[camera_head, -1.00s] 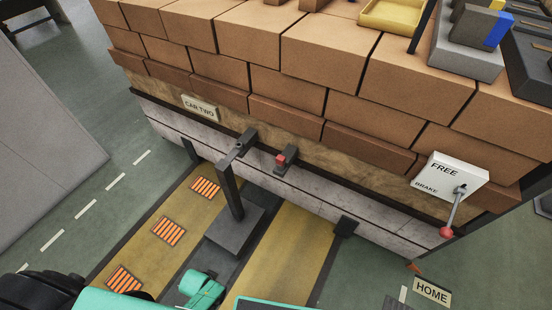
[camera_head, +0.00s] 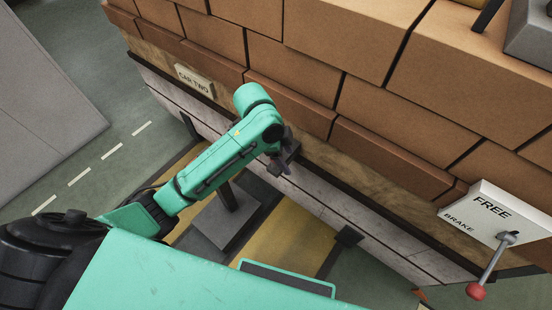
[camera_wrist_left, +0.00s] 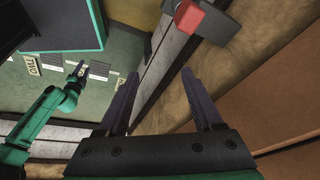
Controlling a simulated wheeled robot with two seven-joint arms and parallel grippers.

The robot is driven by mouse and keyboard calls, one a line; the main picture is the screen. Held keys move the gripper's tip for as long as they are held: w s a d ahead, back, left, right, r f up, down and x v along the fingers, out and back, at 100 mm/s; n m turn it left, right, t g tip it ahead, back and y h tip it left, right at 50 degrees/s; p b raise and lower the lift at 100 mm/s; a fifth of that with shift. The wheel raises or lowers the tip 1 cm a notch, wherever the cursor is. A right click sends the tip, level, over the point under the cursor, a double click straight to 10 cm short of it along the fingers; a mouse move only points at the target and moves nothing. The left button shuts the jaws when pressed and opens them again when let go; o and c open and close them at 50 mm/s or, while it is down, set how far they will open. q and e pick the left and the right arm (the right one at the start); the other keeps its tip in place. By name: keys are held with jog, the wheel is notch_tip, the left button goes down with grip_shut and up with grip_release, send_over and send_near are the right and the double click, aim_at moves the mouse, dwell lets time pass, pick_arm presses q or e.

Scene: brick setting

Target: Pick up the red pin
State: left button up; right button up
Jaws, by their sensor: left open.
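The red pin (camera_wrist_left: 187,20) shows in the left wrist view as a small red block seated in a dark grey bracket on the side of the car. In the head view it is hidden behind my left arm and gripper. My left gripper (camera_wrist_left: 158,78) is open, with its two purple fingers spread and nothing between them. The pin lies just beyond the fingertips, apart from them. In the head view the left gripper (camera_head: 283,160) is at the car's side by the bracket, partly covered by its wrist. My right gripper (camera_wrist_left: 76,72) is small at the left of the wrist view.
Brown blocks (camera_head: 335,45) stack above the car's pale side rail (camera_head: 330,210). A CAR TWO sign (camera_head: 194,80) is left of my arm. A white brake box (camera_head: 495,212) with a red-knobbed lever (camera_head: 476,291) is at the right. A grey post base (camera_head: 222,222) stands below.

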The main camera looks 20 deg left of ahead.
pick_arm(q)
jog(key=w+a+r+m+g+y, duration=0.2)
jog(key=w+a+r+m, duration=0.3)
jog(key=a+r+m, duration=0.1)
jog(key=f, duration=0.4)
jog(key=d+f+b, duration=0.1)
jog(key=f, duration=0.4)
jog(key=d+f, duration=0.1)
jog(key=f, duration=0.3)
jog(key=shift+s+f, duration=0.15)
jog(key=shift+s, duration=0.1)
grip_shut()
